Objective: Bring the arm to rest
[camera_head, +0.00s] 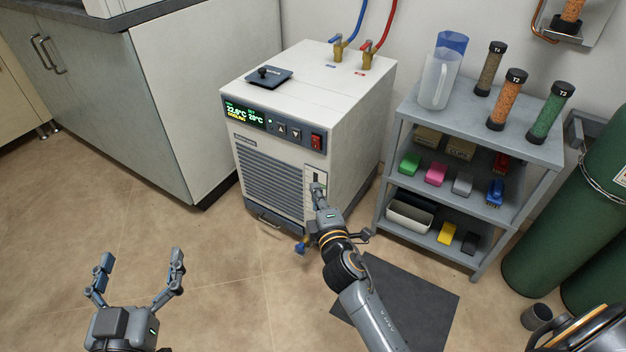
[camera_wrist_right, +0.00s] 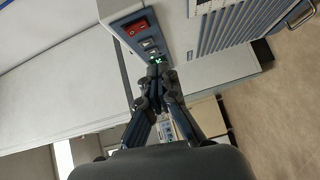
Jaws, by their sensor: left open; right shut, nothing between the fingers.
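My right gripper (camera_head: 318,190) is in front of the white chiller (camera_head: 268,165), over the right part of its front face by a small white panel. In the right wrist view its fingers (camera_wrist_right: 157,72) are together with nothing between them, and the chiller's control panel (camera_wrist_right: 140,45) lies beyond the fingertips. I cannot tell whether they touch the chiller. My left gripper (camera_head: 138,275) is at the lower left of the head view, fingers spread wide and empty, above bare floor.
A grey shelf (camera_head: 470,130) with tubes, pitchers and small coloured items stands right of the chiller. Green cylinders (camera_head: 565,225) stand at the far right. A cabinet (camera_head: 205,90) is at the left. A dark mat (camera_head: 415,300) lies below my right arm. The left floor is clear.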

